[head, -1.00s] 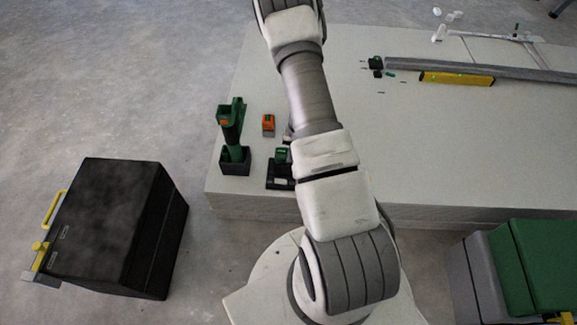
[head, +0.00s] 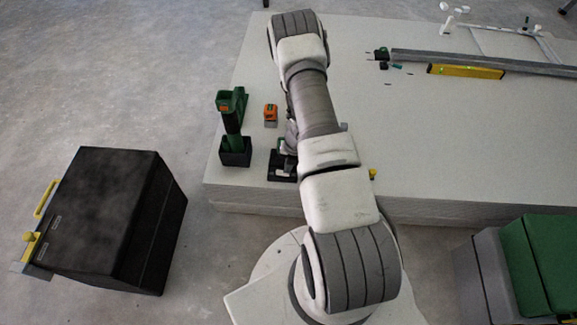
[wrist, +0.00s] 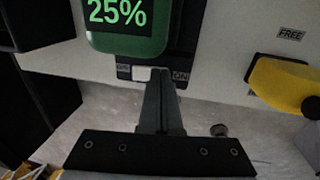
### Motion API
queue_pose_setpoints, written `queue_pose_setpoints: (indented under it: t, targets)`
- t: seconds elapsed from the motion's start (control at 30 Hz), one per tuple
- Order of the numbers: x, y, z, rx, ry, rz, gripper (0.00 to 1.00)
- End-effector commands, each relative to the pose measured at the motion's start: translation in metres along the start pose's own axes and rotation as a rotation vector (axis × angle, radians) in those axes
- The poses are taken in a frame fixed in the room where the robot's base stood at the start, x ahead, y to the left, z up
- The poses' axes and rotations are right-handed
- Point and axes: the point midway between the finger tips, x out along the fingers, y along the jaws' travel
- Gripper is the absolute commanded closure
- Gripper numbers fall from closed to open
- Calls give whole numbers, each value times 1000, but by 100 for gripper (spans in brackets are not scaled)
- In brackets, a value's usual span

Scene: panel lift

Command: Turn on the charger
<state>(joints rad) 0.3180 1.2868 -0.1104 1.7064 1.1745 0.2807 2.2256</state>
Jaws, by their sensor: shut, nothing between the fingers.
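The charger is a black base on the white panel stack; in the head view (head: 281,167) my arm partly covers it. In the wrist view a green battery (wrist: 128,45) sits on it with a screen reading 25%. Below the battery, on the charger's front edge (wrist: 123,72), is a pale switch (wrist: 141,74) with ON printed at its right. My gripper (wrist: 161,76) is shut and empty, its fingertips in front of the switch and overlapping it in view. I cannot tell whether they touch it. Part of the switch is hidden behind the fingers.
A green drill in a black holder (head: 235,156) and an orange item (head: 271,113) stand near the charger. A yellow object (wrist: 282,84) lies right of it, near a FREE label (wrist: 290,33). A black case (head: 115,220) is on the floor. The panel's right side has free room.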

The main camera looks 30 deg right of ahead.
Motion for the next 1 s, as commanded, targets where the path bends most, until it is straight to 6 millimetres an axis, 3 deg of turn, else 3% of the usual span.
queue_pose_setpoints:
  t: [0.53, 1.0]
  targets:
    - [6, -1, -1, -1, 1, -1, 100]
    - [1, 16, -1, -2, 3, 3, 100]
